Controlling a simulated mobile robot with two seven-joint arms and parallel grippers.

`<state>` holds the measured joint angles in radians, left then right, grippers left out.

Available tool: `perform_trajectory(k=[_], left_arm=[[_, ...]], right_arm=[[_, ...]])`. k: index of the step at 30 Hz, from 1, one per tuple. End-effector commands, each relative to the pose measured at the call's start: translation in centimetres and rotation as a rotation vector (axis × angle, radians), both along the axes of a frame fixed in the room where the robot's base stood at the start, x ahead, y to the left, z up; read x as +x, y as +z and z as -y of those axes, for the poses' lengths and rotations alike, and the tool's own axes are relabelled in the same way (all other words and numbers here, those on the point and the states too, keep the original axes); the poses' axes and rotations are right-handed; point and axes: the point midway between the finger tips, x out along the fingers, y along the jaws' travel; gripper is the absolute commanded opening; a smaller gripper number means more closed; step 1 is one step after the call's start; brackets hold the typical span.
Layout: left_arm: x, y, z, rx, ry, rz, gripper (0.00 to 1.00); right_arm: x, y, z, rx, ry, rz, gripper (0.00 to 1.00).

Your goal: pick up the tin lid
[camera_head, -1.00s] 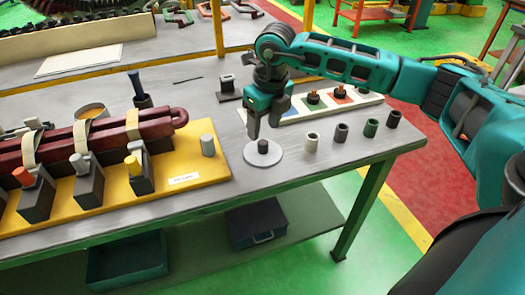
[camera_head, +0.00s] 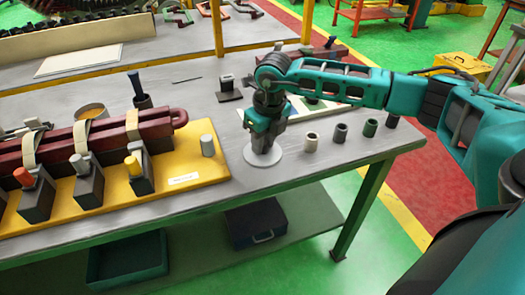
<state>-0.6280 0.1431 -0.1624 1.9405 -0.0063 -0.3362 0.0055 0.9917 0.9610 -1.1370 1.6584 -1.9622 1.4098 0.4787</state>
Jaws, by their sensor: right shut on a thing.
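The tin lid (camera_head: 277,160) is a flat light-grey disc lying on the grey tabletop, right of the yellow board. My right gripper (camera_head: 262,147) is directly over it, pointing down, and is shut on the lid's dark central knob. The fingers hide the knob and part of the disc's far side. The disc looks flat on the table. My left gripper is out of view.
The yellow board (camera_head: 190,170) with a grey peg (camera_head: 207,145) lies to the left. The table's front edge is close below.

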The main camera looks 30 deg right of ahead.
Motion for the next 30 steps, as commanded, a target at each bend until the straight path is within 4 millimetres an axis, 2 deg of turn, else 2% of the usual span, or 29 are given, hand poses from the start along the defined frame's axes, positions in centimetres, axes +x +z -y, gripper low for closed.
perform_trajectory(k=[1,8,16,20,25,30], left_arm=[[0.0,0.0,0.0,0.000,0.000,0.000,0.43],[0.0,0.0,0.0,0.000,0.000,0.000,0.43],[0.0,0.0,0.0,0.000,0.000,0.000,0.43],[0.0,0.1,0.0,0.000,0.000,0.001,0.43],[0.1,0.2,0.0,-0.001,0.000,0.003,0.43],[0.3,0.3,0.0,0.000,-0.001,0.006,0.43]], right_arm=[[0.0,0.0,0.0,0.000,0.000,0.000,0.20],[0.0,0.0,0.0,0.000,0.000,0.000,0.00],[0.0,0.2,0.0,0.000,0.000,0.001,0.00],[0.1,1.0,0.0,-0.001,-0.001,0.002,0.00],[0.1,3.5,0.0,0.001,0.000,0.005,0.00],[0.2,8.0,0.0,0.000,0.001,0.008,0.00]])
